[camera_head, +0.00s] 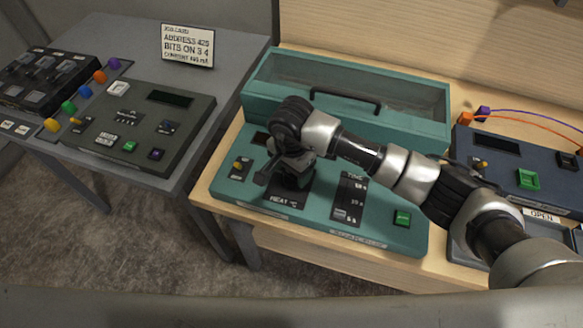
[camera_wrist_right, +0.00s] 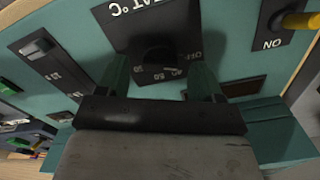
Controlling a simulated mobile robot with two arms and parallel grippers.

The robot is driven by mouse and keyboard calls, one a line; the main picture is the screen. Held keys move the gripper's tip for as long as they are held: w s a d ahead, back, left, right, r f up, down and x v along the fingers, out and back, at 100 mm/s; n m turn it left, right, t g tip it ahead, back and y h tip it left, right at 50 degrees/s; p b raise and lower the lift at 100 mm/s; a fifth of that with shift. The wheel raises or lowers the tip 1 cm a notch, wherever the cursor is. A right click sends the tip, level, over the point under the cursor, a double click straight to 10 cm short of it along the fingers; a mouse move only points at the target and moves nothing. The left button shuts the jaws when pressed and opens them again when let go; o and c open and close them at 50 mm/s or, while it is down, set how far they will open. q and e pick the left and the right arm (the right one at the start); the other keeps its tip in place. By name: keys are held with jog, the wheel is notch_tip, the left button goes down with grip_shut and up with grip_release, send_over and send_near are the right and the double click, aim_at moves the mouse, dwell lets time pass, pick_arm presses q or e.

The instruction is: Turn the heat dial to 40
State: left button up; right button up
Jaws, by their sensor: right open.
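The teal console (camera_head: 385,235) stands on the wooden table, with a black HEAT °C panel (camera_head: 287,201) at its front left. In the head view my right gripper (camera_head: 280,178) is over this panel and hides the dial. In the right wrist view the dark round heat dial (camera_wrist_right: 157,58) shows on its panel, upside down, with OFF and some numbers printed around it. My right gripper (camera_wrist_right: 160,78) is open, with one finger on each side of the dial. Contact and the dial's exact setting cannot be told. My left gripper is not in view.
A yellow-tipped ON switch (camera_wrist_right: 297,21) is beside the heat panel. The TIME slider panel (camera_head: 349,198) and a green button (camera_head: 402,218) are to its right. A glass-lidded box with a black handle (camera_head: 344,98) rises behind. A grey console (camera_head: 145,125) with a job card (camera_head: 187,45) stands left.

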jog(key=shift+f, duration=0.9)
jog(key=shift+c, duration=0.5)
jog(key=c, duration=0.8)
jog(key=shift+f+m+b, duration=0.15)
jog(key=shift+m+b, duration=0.95)
jog(key=shift+c, duration=0.2)
jog(key=shift+m+b, duration=3.05)
jog(key=shift+m, duration=0.25)
jog(key=shift+r, duration=0.2)
jog(key=o, duration=0.9)
